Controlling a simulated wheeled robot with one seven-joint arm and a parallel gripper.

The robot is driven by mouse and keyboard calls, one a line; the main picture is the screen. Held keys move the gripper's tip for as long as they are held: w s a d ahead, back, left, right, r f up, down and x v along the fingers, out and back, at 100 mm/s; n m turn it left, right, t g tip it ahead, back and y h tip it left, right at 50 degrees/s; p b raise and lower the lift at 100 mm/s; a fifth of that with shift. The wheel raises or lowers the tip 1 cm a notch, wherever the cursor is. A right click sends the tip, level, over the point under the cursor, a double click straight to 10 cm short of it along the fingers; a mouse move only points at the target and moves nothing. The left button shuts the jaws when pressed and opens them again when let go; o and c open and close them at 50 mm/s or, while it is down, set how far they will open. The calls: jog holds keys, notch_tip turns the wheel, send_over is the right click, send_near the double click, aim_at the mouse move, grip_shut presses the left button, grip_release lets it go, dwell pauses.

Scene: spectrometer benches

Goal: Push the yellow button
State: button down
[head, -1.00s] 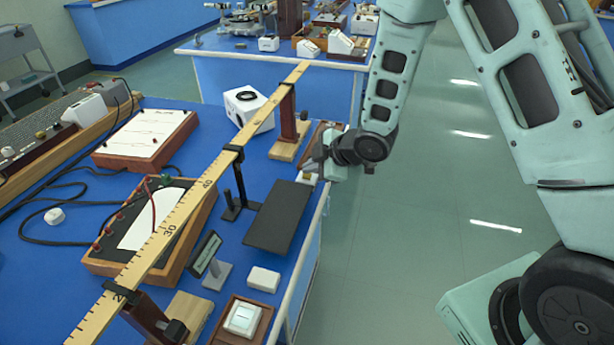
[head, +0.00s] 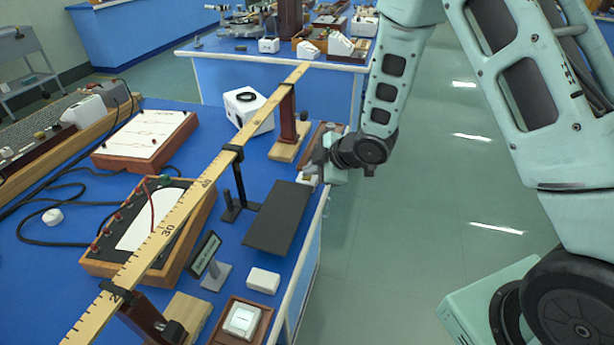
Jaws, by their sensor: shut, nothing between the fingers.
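My gripper (head: 318,165) is at the right edge of the near blue bench, low over a small pale box (head: 307,179) beyond the dark plate. Its fingers are shut and empty, small and partly hidden by the wrist. The pale box is partly covered by the gripper; I cannot make out a yellow button on it, nor whether the fingers touch it. A white square switch (head: 241,321) in a wooden frame sits at the bench's front edge, well apart from the gripper.
A long yellow ruler (head: 165,230) on posts crosses the bench. A black plate (head: 279,218) on a stand lies just nearer than the gripper. A white box (head: 247,110) with a round opening and a wooden-based post (head: 288,145) stand left of it. The floor at the right is open.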

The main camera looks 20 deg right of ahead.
dwell(0.4)
jog(key=shift+r+p, duration=0.65)
jog(key=shift+r, duration=0.15)
notch_tip(320, 180, up, 5)
jog(key=p, duration=0.3)
jog(key=shift+p, duration=0.4)
dwell(0.4)
